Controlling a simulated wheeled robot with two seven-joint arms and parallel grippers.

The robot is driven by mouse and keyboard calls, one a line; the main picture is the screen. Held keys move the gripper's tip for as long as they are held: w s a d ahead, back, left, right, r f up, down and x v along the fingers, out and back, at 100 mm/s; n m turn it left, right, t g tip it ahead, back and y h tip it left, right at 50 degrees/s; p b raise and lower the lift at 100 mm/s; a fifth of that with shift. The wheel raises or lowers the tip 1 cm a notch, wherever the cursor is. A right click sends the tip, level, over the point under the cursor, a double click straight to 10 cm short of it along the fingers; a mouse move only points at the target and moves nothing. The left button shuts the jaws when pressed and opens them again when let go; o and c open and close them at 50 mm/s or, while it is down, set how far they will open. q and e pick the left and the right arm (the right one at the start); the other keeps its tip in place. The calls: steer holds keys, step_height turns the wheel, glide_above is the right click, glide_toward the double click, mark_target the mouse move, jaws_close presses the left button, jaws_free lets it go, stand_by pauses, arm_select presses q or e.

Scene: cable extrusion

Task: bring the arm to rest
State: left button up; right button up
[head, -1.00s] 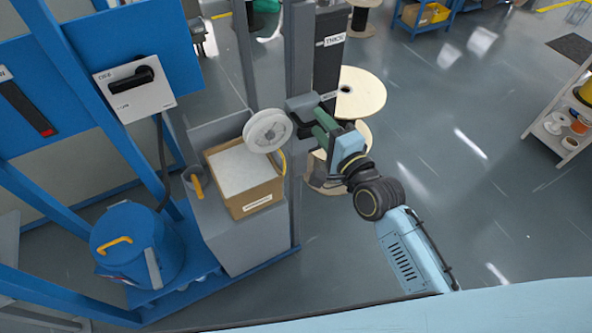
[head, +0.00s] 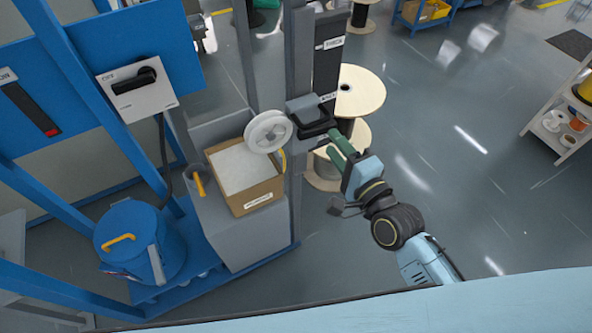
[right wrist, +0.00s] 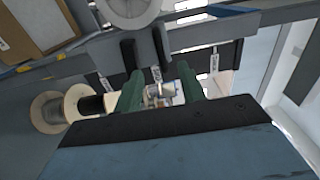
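My right gripper (head: 338,152) has two green fingers and is just below and right of the grey unit (head: 308,115) with the black loop-shaped handle (head: 313,121). A gap shows between the fingertips and this handle. In the right wrist view my right gripper (right wrist: 158,92) has its fingers apart, and I see no held thing between them. A small metallic part shows behind the gap. My right arm comes in from the lower right. My left gripper is not in view.
A white spool (head: 268,131) is beside the grey unit on the grey upright post. A cardboard box (head: 243,176) sits to its left, and a blue drum (head: 140,240) is further left. Wooden reels (head: 360,90) stand behind my gripper.

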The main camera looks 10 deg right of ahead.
stand_by(0.3)
steer(key=s+d+f+n+g+h+b, duration=0.1)
steer(key=s+d+f+n+g+b, duration=0.2)
steer(key=f, duration=1)
steer(key=s+d+f+n+g+h+b, duration=0.15)
steer(key=s+f, duration=0.25)
steer(key=f, duration=0.9)
steer(key=s+d+f+n+g+h+b, duration=0.1)
steer(key=s+f+n+g+b, duration=0.25)
steer(key=f, duration=0.95)
steer(key=s+d+f+n+g+h+b, duration=0.1)
steer(key=s+d+f+n+g+b, duration=0.1)
steer(key=s+f, duration=0.9)
steer(key=s+d+f+n+g+h+b, duration=0.1)
steer(key=s+d+f+n+g+b, duration=0.2)
steer(key=s+f, duration=0.9)
steer(key=s+n+g+b, duration=0.1)
steer(key=s+n+g, duration=0.2)
steer(key=s, duration=0.3)
steer(key=shift+s+n+h+b, duration=0.2)
steer(key=shift+n+h+b, duration=0.1)
steer(key=shift+h, duration=0.05)
